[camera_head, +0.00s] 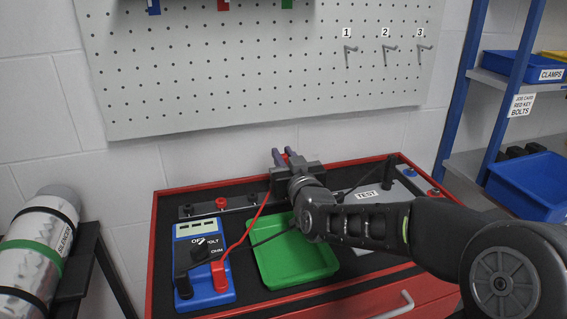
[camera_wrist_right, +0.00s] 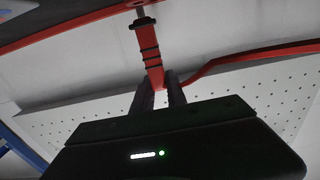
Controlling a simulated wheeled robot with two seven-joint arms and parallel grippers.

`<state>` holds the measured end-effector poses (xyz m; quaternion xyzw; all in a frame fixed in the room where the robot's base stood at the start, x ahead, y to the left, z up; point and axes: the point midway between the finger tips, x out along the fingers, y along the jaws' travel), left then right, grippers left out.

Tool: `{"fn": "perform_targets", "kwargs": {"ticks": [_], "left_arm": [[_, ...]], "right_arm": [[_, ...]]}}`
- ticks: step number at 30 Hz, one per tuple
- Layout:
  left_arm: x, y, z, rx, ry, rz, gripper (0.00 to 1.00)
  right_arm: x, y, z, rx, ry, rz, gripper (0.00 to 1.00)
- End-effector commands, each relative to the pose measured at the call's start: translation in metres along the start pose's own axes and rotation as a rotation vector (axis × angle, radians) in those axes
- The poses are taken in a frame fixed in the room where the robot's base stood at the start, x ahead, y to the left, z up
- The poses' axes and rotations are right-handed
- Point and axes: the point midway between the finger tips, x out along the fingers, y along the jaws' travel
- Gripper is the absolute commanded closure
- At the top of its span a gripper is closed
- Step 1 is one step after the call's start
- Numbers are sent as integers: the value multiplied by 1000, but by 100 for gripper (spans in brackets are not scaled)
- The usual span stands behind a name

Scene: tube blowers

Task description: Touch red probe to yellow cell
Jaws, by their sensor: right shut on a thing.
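My right gripper (camera_head: 284,158) is shut at the back of the red bench top, in front of the wall. In the right wrist view the gripper (camera_wrist_right: 158,88) has its two dark fingers closed on the red probe (camera_wrist_right: 150,58), a red handle with black rings and a metal tip. In the head view the probe is mostly hidden by the gripper. A red lead (camera_head: 237,240) runs from the gripper to the blue meter (camera_head: 202,275), and shows in the wrist view. I cannot make out a yellow cell in either view. My left gripper is not in view.
A green tray (camera_head: 268,271) lies in the middle of the bench. A black lead crosses it. A strip with red and black knobs (camera_head: 221,203) is behind, and a grey TEST box (camera_head: 368,203) is at right. A pegboard (camera_head: 250,65) hangs above.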

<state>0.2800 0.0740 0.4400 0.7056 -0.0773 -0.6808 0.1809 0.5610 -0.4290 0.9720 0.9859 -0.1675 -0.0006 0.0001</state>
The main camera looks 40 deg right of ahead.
Motion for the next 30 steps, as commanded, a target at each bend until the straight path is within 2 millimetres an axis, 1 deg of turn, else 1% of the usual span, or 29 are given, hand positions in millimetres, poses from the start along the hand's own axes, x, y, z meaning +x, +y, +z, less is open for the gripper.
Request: {"fn": "perform_targets", "kwargs": {"ticks": [1,9,13,17,30], "left_arm": [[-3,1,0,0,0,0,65],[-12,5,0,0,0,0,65],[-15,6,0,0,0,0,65],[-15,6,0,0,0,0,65],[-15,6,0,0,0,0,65]], "right_arm": [[0,0,-12,0,6,0,100],[0,0,-64,1,5,0,100],[0,0,-81,1,4,0,100],[0,0,-86,0,1,-1,100],[0,0,-86,0,1,-1,100]]}}
